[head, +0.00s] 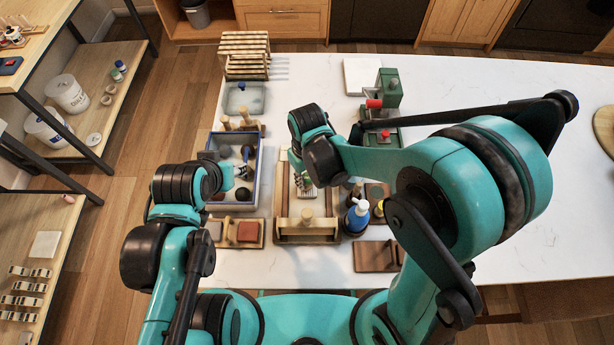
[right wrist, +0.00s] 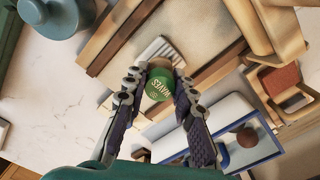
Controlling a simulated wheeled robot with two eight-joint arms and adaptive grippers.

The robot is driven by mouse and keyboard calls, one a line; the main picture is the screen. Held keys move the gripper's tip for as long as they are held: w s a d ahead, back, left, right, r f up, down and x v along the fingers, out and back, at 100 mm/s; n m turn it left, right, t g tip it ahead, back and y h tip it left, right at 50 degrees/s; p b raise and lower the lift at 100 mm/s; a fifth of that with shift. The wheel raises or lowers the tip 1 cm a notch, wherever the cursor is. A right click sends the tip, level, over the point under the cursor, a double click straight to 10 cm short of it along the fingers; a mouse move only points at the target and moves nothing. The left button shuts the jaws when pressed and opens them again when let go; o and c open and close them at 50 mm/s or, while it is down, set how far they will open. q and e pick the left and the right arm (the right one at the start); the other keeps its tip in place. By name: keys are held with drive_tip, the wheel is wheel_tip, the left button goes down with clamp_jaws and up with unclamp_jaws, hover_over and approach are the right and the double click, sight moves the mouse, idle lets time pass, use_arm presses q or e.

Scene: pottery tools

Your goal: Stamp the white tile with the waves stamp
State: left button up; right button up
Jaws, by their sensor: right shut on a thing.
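The waves stamp (right wrist: 158,88) has a round green top lettered WAVES and a pale ridged base. My right gripper (right wrist: 160,80) is shut on it, one finger on each side. In the head view the right gripper (head: 304,182) is over the wooden tray (head: 307,236), with the stamp's ridged base (head: 306,192) below it. I cannot tell whether the base touches the surface under it. A white square slab (head: 360,78), possibly the white tile, lies at the back of the table. My left gripper (head: 228,178) is at the blue-rimmed tray (head: 214,148); its fingers are too small to read.
A blue-and-white bottle (head: 357,215) stands right of the wooden tray. A green press (head: 390,90) stands behind the right arm. Reddish-brown blocks on a wooden holder (head: 233,233) are at the front left. The table's right side is largely clear.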

drive_tip(key=shift+f+b, duration=0.55)
idle(0.7)
idle(0.5)
drive_tip(key=shift+r+p, duration=2.25)
drive_tip(key=shift+r, duration=0.8)
drive_tip(key=shift+f, duration=0.1)
drive_tip(key=shift+f+b, duration=2.25)
drive_tip(key=shift+f, duration=0.1)
drive_tip(key=shift+f+b, duration=0.6)
drive_tip(key=shift+r, duration=0.15)
